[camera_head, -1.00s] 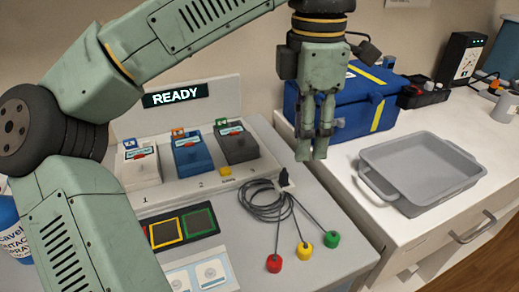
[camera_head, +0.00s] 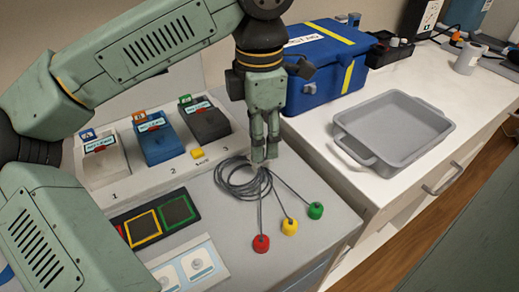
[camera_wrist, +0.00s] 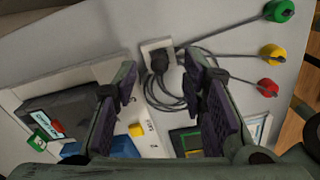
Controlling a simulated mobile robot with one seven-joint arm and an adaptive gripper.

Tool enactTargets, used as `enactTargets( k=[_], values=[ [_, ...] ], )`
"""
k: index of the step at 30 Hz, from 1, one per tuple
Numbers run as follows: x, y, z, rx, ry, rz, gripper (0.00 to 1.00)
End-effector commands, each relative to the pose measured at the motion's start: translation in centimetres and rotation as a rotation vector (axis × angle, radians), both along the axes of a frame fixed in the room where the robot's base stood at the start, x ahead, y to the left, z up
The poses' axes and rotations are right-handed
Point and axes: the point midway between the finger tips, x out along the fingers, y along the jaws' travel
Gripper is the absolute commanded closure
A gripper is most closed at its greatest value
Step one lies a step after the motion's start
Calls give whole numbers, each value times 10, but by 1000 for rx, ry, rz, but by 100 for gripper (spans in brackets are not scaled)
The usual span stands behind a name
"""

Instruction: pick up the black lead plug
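The black lead plug (camera_wrist: 159,61) stands on a small white square piece (camera_wrist: 157,46) in the wrist view, beside a coil of dark cable (camera_wrist: 165,93). In the head view the plug is hidden behind my gripper, and the coiled cable (camera_head: 240,180) shows just left of the fingertips. My gripper (camera_head: 265,155) points down at the plug's end of the coil. In the wrist view its fingers (camera_wrist: 163,80) are spread and empty, with the plug seen in the gap between them. I cannot tell how far above the plug the fingertips are.
Red (camera_head: 261,243), yellow (camera_head: 290,226) and green (camera_head: 316,210) ended leads lie to the right of the coil. A numbered rack (camera_head: 135,188) stands behind left. A blue first-aid box (camera_head: 326,70) and grey tray (camera_head: 345,122) sit on the white counter at right.

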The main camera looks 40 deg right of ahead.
Motion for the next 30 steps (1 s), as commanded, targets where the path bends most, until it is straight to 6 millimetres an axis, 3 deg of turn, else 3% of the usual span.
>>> enactTargets(
  k=[4,11,30],
  values=[
    [0,0,-14,0,0,-2,62],
    [0,0,-17,0,-1,-1,62],
    [0,0,-17,0,-1,-1,100]
  ],
)
